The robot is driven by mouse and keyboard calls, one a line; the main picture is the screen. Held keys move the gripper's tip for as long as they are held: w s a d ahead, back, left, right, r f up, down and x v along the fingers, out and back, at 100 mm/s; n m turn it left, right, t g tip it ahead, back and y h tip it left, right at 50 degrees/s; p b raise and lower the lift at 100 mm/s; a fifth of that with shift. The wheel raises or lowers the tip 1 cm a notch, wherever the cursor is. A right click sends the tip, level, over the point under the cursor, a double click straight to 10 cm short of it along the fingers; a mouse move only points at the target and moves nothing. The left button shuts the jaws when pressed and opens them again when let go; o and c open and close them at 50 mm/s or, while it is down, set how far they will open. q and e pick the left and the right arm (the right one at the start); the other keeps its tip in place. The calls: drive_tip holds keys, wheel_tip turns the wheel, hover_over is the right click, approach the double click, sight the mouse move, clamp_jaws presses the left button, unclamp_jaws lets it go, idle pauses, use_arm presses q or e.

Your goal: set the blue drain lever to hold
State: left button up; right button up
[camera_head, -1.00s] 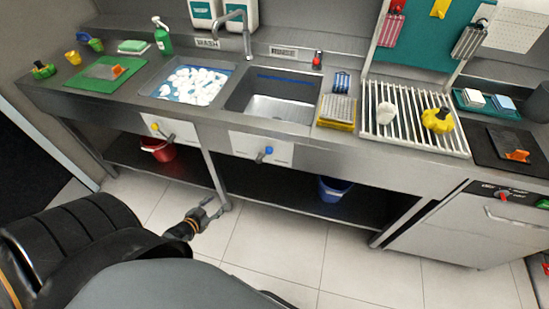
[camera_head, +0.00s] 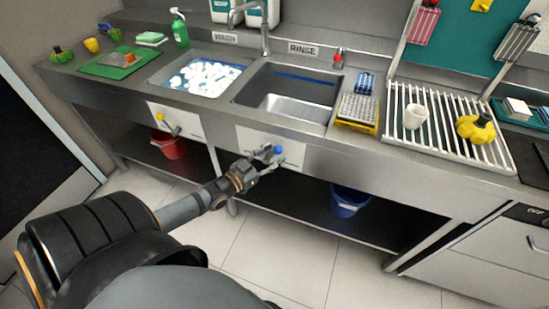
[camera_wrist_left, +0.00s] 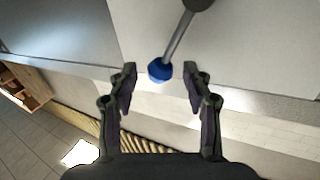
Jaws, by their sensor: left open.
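The blue drain lever is a metal rod with a blue ball knob (camera_wrist_left: 160,70), on the white panel (camera_head: 291,154) below the rinse sink (camera_head: 287,95). In the left wrist view the knob is just ahead of the fingertips and between them sideways; its rod runs up and to the right to a dark pivot. My left gripper (camera_wrist_left: 158,80) is open and empty. In the head view this gripper (camera_head: 271,158) is right at the knob (camera_head: 278,150) and partly covers the lever. I cannot tell if a finger touches it. My right gripper is not in view.
A yellow-knobbed lever (camera_head: 161,117) is on the panel under the wash sink (camera_head: 200,75) to the left. A red bucket (camera_head: 170,145) and a blue bucket (camera_head: 347,201) stand on the lower shelf. The counter front edge runs just above the panel.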

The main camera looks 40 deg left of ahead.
use_arm(q)
drive_tip(key=shift+w+d, duration=0.15)
drive_tip(key=shift+w, duration=0.55)
clamp_jaws()
